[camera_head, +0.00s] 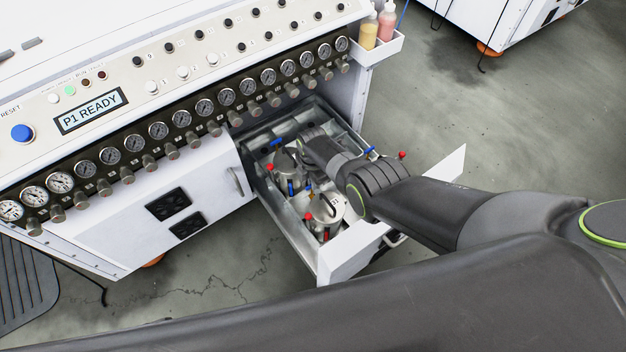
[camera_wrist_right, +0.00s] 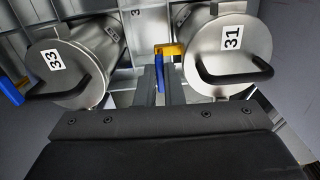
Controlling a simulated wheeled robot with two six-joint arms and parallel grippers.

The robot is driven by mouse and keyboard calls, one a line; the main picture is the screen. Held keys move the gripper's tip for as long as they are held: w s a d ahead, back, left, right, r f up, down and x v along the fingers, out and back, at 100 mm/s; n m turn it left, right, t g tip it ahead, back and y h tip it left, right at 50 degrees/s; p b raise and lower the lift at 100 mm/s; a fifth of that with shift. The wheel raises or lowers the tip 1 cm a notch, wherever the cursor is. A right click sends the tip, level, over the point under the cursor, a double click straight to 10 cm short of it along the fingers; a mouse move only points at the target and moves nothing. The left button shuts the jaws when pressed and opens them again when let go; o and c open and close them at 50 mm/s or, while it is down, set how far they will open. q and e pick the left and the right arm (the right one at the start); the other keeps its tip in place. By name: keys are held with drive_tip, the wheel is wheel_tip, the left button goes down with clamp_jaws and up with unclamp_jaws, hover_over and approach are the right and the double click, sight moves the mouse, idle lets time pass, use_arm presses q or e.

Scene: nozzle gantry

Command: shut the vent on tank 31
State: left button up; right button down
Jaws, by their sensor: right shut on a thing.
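Tank 31 (camera_wrist_right: 232,65) is a silver cylinder with a black handle and a "31" label, at the right of the right wrist view. A brass valve with a blue lever (camera_wrist_right: 160,69) sits to its left, between the tanks. My right gripper (camera_wrist_right: 161,84) is shut on the blue lever, its two fingers on either side of it. In the head view my right arm reaches into the open drawer (camera_head: 345,248), and its fingertips cannot be made out. My left gripper is not in view.
Tank 33 (camera_wrist_right: 72,70) stands at the left of the right wrist view with another blue lever (camera_wrist_right: 11,90) beside it. In the head view, red and blue levers crowd the drawer. A gauge panel (camera_head: 158,130) overhangs its back end. Bottles (camera_head: 387,22) stand on a side shelf.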

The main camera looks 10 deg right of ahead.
idle(0.4)
drive_tip(key=c, duration=1.5)
unclamp_jaws()
drive_tip(key=shift+c, duration=0.2)
drive_tip(key=shift+r, duration=0.1)
